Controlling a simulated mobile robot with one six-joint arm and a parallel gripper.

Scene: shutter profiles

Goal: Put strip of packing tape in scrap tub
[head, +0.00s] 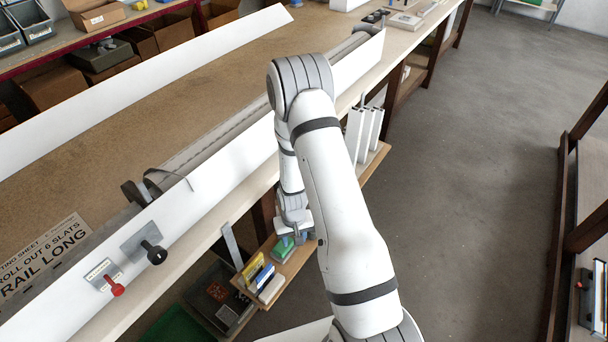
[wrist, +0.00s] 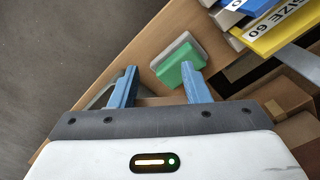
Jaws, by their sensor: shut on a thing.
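My gripper (wrist: 160,76) has its two blue fingers apart, with a thin brownish piece (wrist: 158,101) between them near their bases. It looks like the strip of packing tape, but it blends with the wooden board behind it. In the head view my gripper (head: 291,232) is low beside the bench, over a small wooden side shelf, and the held piece is not distinguishable there. A green tub-like thing (head: 175,326) shows at the bottom left of the head view, partly cut off; I cannot tell whether it is the scrap tub.
A green and grey block (wrist: 180,62) lies on the side shelf (wrist: 160,30), just beyond the right finger. Yellow and blue labelled boxes (wrist: 275,28) stand beside it. The long bench (head: 90,160) carries white profiles. The floor (head: 470,170) at right is clear.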

